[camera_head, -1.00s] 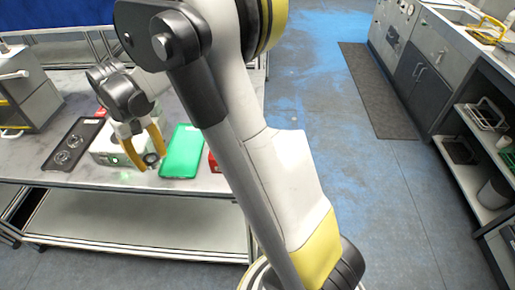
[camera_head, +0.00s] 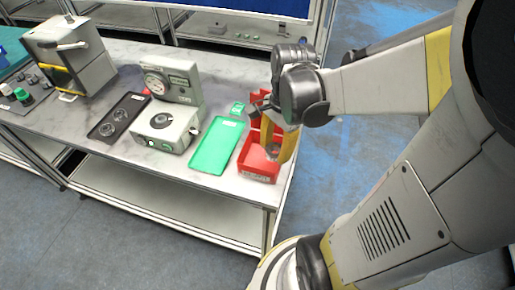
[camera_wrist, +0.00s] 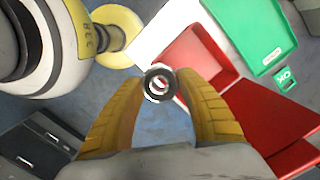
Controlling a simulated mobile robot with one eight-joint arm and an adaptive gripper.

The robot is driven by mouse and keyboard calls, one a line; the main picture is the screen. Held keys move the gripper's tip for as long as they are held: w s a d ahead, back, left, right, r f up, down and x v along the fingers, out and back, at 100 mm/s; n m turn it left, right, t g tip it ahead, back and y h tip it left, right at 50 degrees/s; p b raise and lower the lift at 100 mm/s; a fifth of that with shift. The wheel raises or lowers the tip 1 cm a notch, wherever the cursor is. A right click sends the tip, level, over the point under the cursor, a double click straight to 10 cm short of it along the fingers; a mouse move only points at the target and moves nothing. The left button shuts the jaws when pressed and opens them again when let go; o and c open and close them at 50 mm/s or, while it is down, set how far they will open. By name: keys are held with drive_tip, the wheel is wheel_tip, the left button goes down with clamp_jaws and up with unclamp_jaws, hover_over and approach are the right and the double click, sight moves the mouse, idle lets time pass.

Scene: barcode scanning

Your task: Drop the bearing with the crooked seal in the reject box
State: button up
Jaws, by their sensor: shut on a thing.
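My gripper (camera_head: 279,150) is shut on a bearing, a dark ring with a bright metal inner ring, pinched between the yellow fingertips in the wrist view (camera_wrist: 159,83). The red box (camera_head: 258,168) stands at the table's right end. In the head view, my fingers overlap the box's right side. In the wrist view, the red box (camera_wrist: 205,65) lies just right of and beyond the bearing, with floor also behind the bearing. I cannot tell whether the bearing is fully over the box. Its seal is too small to judge.
A green tray (camera_head: 214,147) lies left of the red box, with a small green OK sign (camera_head: 237,108) behind it. A grey-white device with a dial (camera_head: 172,80) stands further left. Beside it is a black tray (camera_head: 127,105) holding two bearings.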

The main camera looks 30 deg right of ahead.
drive_tip(key=s+m, duration=0.3)
drive_tip(key=s, duration=0.1)
drive_tip(key=m+b, duration=0.1)
drive_tip(key=b, duration=0.3)
hover_over(262, 162)
wheel_tip(262, 162, down, 7)
drive_tip(key=shift+d+f, duration=0.1)
drive_tip(key=shift+d, duration=0.05)
drive_tip(key=shift+f+b, duration=1.05)
drive_tip(key=shift+f, duration=0.85)
drive_tip(key=shift+f+b, duration=0.65)
drive_tip(key=o, duration=1.3)
